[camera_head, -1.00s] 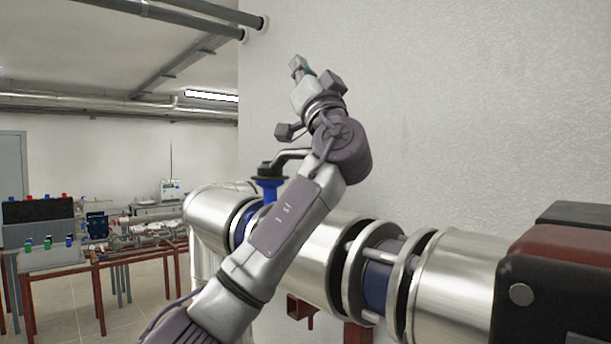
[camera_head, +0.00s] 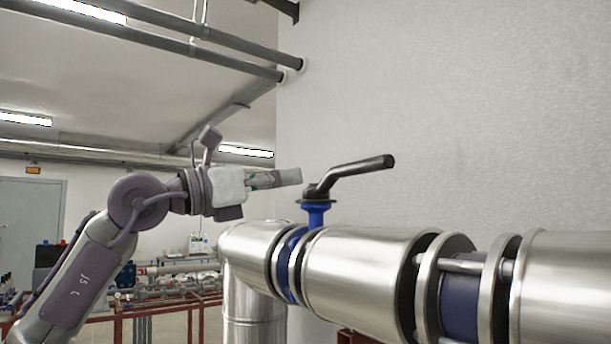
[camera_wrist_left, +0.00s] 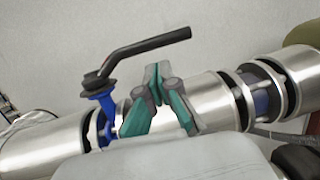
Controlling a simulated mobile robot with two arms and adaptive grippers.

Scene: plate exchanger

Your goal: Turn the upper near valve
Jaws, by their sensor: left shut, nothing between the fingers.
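The valve has a black lever handle (camera_head: 350,174) on a blue stem (camera_head: 316,213) above a silver pipe. The handle points right and slightly up in the head view. My left gripper (camera_head: 296,177) is shut and empty, just left of the handle's pivot in that picture. I cannot tell its depth from the head view. In the left wrist view the black handle (camera_wrist_left: 150,46) and blue stem (camera_wrist_left: 107,103) lie left of and above the fingers (camera_wrist_left: 158,70), apart from them in the picture. My right gripper is out of view.
The thick silver pipe (camera_head: 368,268) runs across below the valve, with a blue flanged joint (camera_head: 460,305) to the right. A plain wall (camera_head: 450,90) stands behind. Thin grey pipes (camera_head: 190,45) run overhead. A red-framed bench (camera_head: 170,303) with equipment stands at the back left.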

